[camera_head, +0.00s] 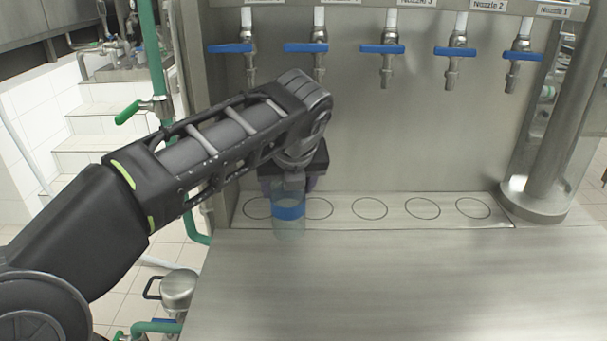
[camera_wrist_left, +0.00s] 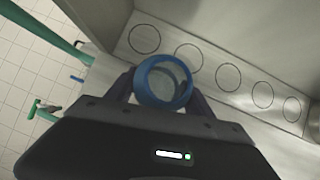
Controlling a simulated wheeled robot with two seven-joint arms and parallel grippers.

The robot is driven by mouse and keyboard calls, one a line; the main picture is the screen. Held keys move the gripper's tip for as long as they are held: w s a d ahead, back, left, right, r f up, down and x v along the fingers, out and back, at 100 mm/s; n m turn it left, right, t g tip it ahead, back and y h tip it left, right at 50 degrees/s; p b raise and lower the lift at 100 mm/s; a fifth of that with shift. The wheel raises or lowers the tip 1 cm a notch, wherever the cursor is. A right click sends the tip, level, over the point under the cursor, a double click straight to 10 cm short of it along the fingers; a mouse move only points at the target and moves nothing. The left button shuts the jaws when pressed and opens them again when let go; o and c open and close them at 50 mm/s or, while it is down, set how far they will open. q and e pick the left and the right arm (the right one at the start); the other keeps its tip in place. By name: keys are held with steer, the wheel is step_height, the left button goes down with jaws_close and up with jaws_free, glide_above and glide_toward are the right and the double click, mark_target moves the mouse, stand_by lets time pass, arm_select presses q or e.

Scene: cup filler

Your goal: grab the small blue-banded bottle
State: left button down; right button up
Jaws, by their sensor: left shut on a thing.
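The small bottle (camera_head: 289,221) is clear with a blue band around it. It is upright at the left end of the steel counter, in front of the marked circles. My left gripper (camera_head: 291,184) comes down on it from above and behind and is shut on it near its upper part. In the left wrist view the bottle (camera_wrist_left: 163,83) shows from above as a blue ring between the two fingers of my left gripper (camera_wrist_left: 165,90). I cannot tell whether its base touches the counter. My right gripper is not in view.
The steel counter (camera_head: 400,275) is clear to the right. A strip with several drawn circles (camera_head: 370,208) runs along the back wall. Several nozzles with blue handles (camera_head: 381,49) hang above it. A steel post (camera_head: 548,150) stands at the right. Green pipes (camera_head: 154,60) are at the left.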

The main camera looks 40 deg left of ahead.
mark_target(275, 205)
arm_select(q)
steer(key=shift+s+d+r, duration=0.1)
steer(key=shift+s+d, duration=0.1)
steer(key=shift+s, duration=0.55)
steer(key=shift+s+d+f, duration=0.1)
steer(key=shift+s+d, duration=0.15)
steer(key=shift+s, duration=0.45)
steer(key=shift+s+d+r, duration=0.1)
steer(key=shift+s+d, duration=0.1)
steer(key=shift+s, duration=0.55)
